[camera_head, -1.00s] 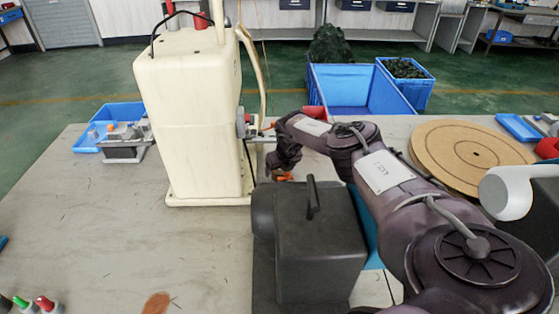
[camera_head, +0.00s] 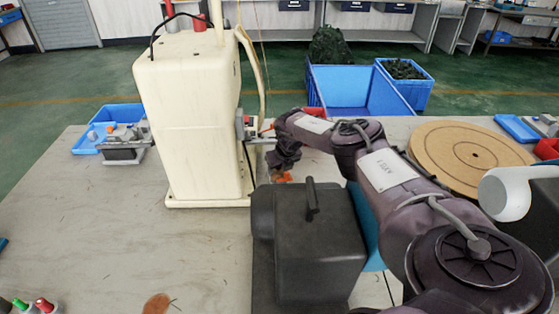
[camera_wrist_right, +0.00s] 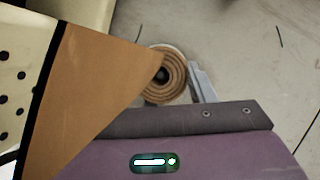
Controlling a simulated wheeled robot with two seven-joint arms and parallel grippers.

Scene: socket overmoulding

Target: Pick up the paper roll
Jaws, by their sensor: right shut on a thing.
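The paper roll (camera_wrist_right: 165,78) shows in the right wrist view as a brown coil with a dark centre hole, end towards the camera. A grey finger of my right gripper (camera_wrist_right: 204,86) lies along its right side. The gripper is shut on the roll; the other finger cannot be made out. In the head view my right gripper (camera_head: 283,172) is small and partly hidden behind a dark grey box. It is just right of the cream machine (camera_head: 200,120), with an orange-brown patch beside it. My left gripper is not in view.
The dark grey box (camera_head: 325,245) with a handle stands in front of the gripper. A large brown disc (camera_head: 455,165) lies at the right. Blue crates (camera_head: 335,90) stand behind. A brown flat surface (camera_wrist_right: 85,80) fills the wrist view's left. The table's left is mostly clear.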

